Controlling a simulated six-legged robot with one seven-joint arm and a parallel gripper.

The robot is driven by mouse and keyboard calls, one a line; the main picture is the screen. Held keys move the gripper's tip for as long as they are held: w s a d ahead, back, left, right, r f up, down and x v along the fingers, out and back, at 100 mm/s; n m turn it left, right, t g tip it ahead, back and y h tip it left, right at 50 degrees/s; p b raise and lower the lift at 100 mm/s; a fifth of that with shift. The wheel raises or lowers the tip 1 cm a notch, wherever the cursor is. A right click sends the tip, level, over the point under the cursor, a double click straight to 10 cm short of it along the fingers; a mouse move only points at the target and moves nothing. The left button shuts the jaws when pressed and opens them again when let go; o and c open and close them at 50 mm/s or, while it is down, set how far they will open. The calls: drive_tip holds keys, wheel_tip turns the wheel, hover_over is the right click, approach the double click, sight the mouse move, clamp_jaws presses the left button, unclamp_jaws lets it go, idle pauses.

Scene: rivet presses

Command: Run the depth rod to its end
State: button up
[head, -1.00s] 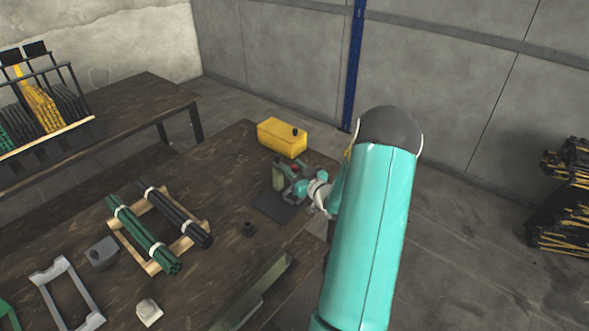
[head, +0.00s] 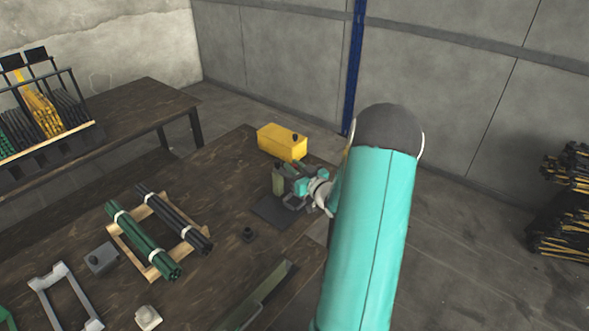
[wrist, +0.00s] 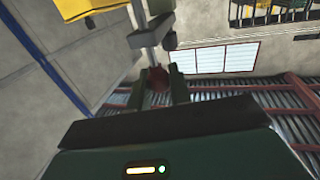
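The small green press (head: 278,180) stands on a dark plate (head: 270,213) near the table's far right edge. My gripper (head: 296,189) is at its right side and hides part of it. In the wrist view my gripper's two dark green fingers (wrist: 157,82) are apart, with a dark red knob (wrist: 157,77) between them near the tips. I cannot tell whether both fingers touch the knob. A pale grey rod or post (wrist: 148,38) runs up beyond the knob, with a dark block across it. The depth rod's end is not clear.
A yellow box (head: 282,142) with a black knob stands just behind the press. A small black cup-like part (head: 248,234) lies in front. A wooden rack (head: 153,272) holds green and black rod bundles to the left. A long green bar (head: 258,297) lies near the front edge.

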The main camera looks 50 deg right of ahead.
drive_tip(key=o, duration=0.4)
drive_tip(key=shift+r, duration=0.3)
drive_tip(key=shift+c, duration=0.2)
drive_tip(key=shift+f, duration=0.15)
drive_tip(key=s+a, duration=0.2)
drive_tip(key=s, duration=1.1)
drive_tip(key=shift+s+a, duration=0.2)
drive_tip(key=shift+s, duration=0.05)
drive_tip(key=shift+w, duration=0.1)
